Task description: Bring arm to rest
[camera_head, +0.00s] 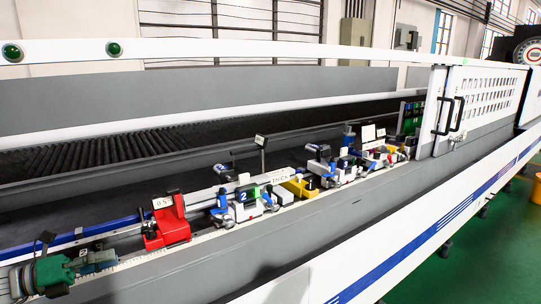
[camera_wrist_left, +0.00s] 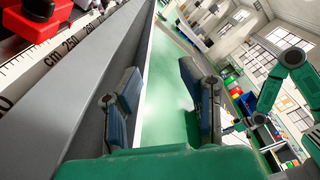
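My left gripper (camera_head: 104,257) is at the lower left of the head view, by the near edge of the machine bed. It also shows in the left wrist view (camera_wrist_left: 160,100), where its two blue-grey fingers stand wide apart. The gap between them is empty, with green floor beyond. A green jointed arm (camera_wrist_left: 292,58) shows at the right of the left wrist view. Its far end is small and partly behind a finger, so its gripper state cannot be made out. No right gripper shows in the head view.
The machine bed's scale rail (camera_wrist_left: 70,45) runs close beside the left gripper. A red clamp block (camera_head: 170,222) sits on the rail, with several blue, grey and yellow clamps beyond. White cabinet doors (camera_head: 480,100) stand at right. Green floor (camera_head: 500,235) is open at right.

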